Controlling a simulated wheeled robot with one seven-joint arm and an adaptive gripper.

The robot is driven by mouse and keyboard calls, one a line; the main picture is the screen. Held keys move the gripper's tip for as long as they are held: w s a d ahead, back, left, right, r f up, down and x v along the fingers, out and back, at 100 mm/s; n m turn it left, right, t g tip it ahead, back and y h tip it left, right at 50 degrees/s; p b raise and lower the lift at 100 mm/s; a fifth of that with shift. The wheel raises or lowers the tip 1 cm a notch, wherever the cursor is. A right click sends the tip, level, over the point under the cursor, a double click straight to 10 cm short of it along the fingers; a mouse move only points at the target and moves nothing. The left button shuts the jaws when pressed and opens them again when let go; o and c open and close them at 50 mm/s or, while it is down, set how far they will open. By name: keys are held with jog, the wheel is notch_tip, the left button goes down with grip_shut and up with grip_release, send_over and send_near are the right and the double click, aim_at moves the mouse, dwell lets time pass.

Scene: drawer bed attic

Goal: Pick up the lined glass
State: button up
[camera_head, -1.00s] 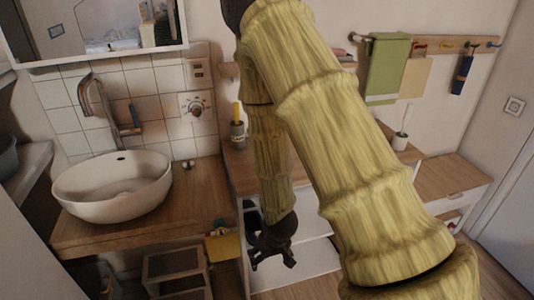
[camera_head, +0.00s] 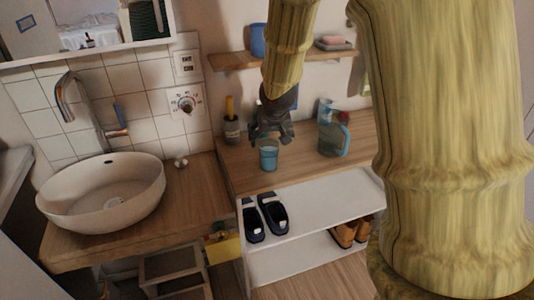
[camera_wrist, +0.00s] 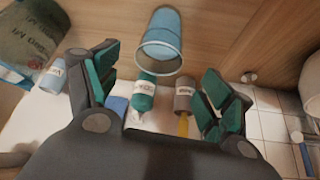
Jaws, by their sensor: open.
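The lined glass is a light blue tumbler (camera_head: 268,160) standing upright on the wooden top of the shelf unit. In the wrist view the glass (camera_wrist: 160,45) appears at the top middle, beyond the gap between my fingers, with its rim facing my gripper. My gripper (camera_head: 271,136) is just above and behind the glass in the head view. I cannot tell whether a finger touches the glass.
A grey cup with a yellow handle (camera_head: 231,130) stands left. The wrist view shows a green bottle (camera_wrist: 143,95) close to the glass. A wall shelf (camera_head: 300,56) hangs above; a sink (camera_head: 105,200) is at left.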

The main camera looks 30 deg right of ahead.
aim_at(268, 145)
jog(key=shift+x, duration=5.2)
jog(key=shift+c, duration=0.3)
jog(key=c, duration=1.1)
